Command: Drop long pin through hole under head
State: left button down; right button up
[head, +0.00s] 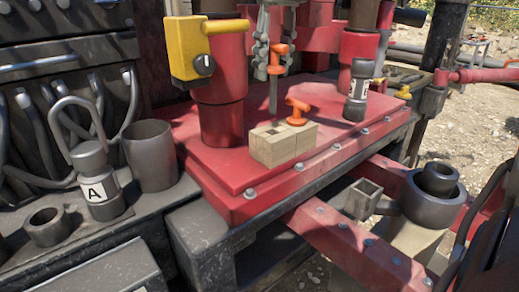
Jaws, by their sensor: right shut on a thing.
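My right gripper (268,58) comes down from the top edge, shut on a long pin (273,95) with an orange head. The pin hangs nearly upright, its grey shaft pointing down. Its tip appears above or behind a pale wooden block (285,146); the exact gap is hard to judge. My left gripper is not in view.
A red post (220,110) with a yellow box (187,50) stands left of the block. A black cylinder (358,92) with a pale label stands at the deck's back right. A looped grey part marked A (98,185) and an open cup (150,155) stand left.

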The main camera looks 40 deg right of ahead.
aim_at(273, 112)
jog(key=shift+s, duration=0.25)
jog(key=shift+f, duration=0.15)
notch_tip(273, 112, down, 5)
jog(key=shift+r+b, duration=0.15)
jog(key=shift+b, duration=0.15)
jog(key=shift+f, duration=0.4)
notch_tip(273, 112, down, 4)
jog(key=shift+w+r, duration=0.1)
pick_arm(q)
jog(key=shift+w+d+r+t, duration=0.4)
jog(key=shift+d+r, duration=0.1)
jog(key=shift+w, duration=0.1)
